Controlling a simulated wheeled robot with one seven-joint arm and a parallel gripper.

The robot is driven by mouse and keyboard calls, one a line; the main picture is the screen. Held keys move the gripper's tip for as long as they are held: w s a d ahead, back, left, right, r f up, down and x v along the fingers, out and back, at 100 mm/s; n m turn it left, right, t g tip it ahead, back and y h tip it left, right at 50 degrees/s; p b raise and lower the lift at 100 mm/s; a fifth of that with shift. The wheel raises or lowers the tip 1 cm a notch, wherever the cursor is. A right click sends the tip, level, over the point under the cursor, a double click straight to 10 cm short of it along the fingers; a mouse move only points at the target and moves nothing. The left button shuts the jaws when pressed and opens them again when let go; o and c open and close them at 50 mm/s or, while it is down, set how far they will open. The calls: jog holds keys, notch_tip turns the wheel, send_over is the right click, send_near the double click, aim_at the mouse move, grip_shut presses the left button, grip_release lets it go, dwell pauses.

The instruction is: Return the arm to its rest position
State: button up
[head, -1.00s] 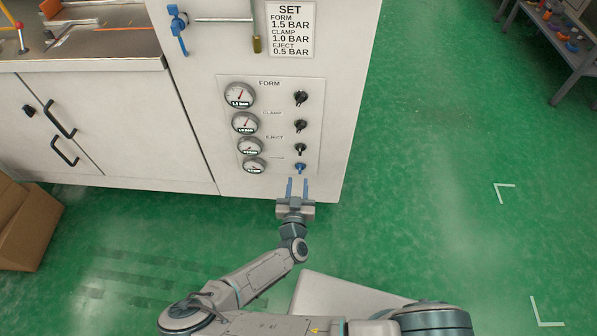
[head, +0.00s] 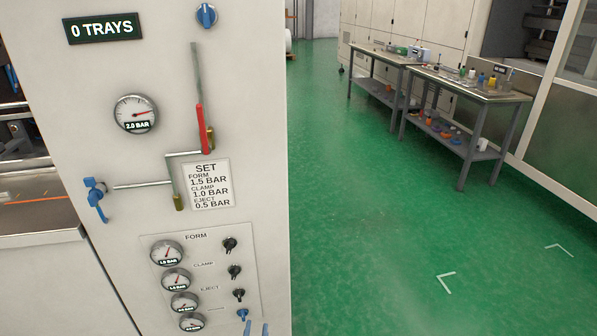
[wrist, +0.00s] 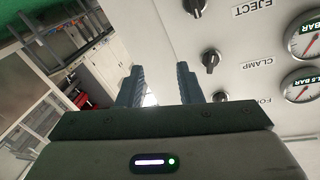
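My gripper (head: 256,328) shows only as two blue fingertips at the bottom edge of the head view. They are just below and slightly right of the blue knob (head: 242,314), the lowest on the gauge panel. In the wrist view my gripper (wrist: 160,85) has its two fingers apart, with nothing visible between them. The panel's black knobs (wrist: 210,60) and gauges (wrist: 304,36) lie beyond and to the right of the fingers. The rest of my arm is hidden below the head view.
The white machine cabinet (head: 262,130) stands close on the left, with a red-handled lever (head: 202,130) and a blue valve handle (head: 95,193) on its face. Green floor (head: 370,220) is open to the right. Work benches (head: 470,90) with small items stand farther back.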

jog(key=s+d+r+n+g+h+p, duration=0.2)
jog(key=d+r+n+g+h, duration=0.6)
jog(key=n, duration=0.9)
jog(key=s+d+r+n+g+h+p, duration=0.1)
jog(key=d+r+n+g+h+p, duration=0.15)
jog(key=d+r+n+g, duration=0.8)
jog(key=s+d+r+m+t+y+p, duration=0.1)
jog(key=s+d+r+m+y, duration=0.2)
jog(key=r+m, duration=0.5)
jog(key=s+d+r+m+t+y+p, duration=0.1)
jog(key=s+d+r+m+y+p, duration=0.1)
jog(key=s+r+m, duration=0.3)
jog(key=s+d+r+m+t+y+p, duration=0.1)
jog(key=s+d+r+m+y, duration=0.3)
jog(key=r+m, duration=0.7)
jog(key=shift+r+y+p, duration=0.15)
jog(key=shift+y+p, duration=0.3)
jog(key=shift+y, duration=0.1)
jog(key=shift+s, duration=0.15)
